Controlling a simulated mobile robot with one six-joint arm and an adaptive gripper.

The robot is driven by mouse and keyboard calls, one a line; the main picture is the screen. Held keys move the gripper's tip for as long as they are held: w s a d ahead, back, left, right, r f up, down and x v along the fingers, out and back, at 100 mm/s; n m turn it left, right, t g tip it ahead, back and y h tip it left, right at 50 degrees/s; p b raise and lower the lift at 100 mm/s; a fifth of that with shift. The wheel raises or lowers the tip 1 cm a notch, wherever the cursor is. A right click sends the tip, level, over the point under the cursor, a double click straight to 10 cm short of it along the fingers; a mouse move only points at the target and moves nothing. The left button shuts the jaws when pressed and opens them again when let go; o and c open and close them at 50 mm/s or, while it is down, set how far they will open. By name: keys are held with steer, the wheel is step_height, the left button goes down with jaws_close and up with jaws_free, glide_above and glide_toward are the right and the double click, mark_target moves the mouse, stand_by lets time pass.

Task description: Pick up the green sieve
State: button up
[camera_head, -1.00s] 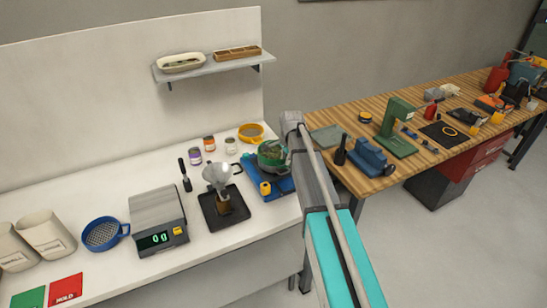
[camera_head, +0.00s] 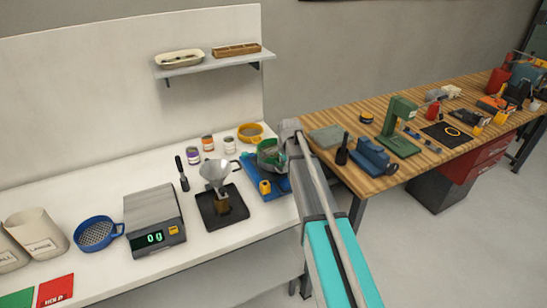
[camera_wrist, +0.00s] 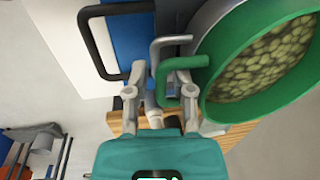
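The green sieve (camera_wrist: 285,95) fills the right side of the wrist view, with many pale green beans inside. Its green hooked handle (camera_wrist: 166,92) points left toward my gripper (camera_wrist: 160,78). My gripper is open, with its two fingers apart and the end of the green handle in the gap between them. I cannot tell whether either finger touches the handle. In the head view the green sieve (camera_head: 270,154) sits over a blue base (camera_head: 270,187) at the right end of the white bench, and my arm hides part of it.
A grey handle and a black handle (camera_wrist: 92,45) lie close to my fingers. A funnel on a stand (camera_head: 217,172), a scale (camera_head: 154,218) and a yellow sieve (camera_head: 250,132) stand on the white bench (camera_head: 110,190). A wooden workbench (camera_head: 350,112) adjoins on the right.

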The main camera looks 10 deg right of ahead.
stand_by(0.4)
jaws_close()
steer(key=shift+r, duration=0.25)
step_height(320, 180, up, 2)
steer(key=p, duration=0.2)
steer(key=shift+r+p, duration=0.1)
steer(key=shift+p, duration=0.25)
steer(key=s+r+p, duration=1)
steer(key=s, duration=0.4)
steer(key=shift+d+r, duration=0.15)
steer(key=shift+r, duration=0.05)
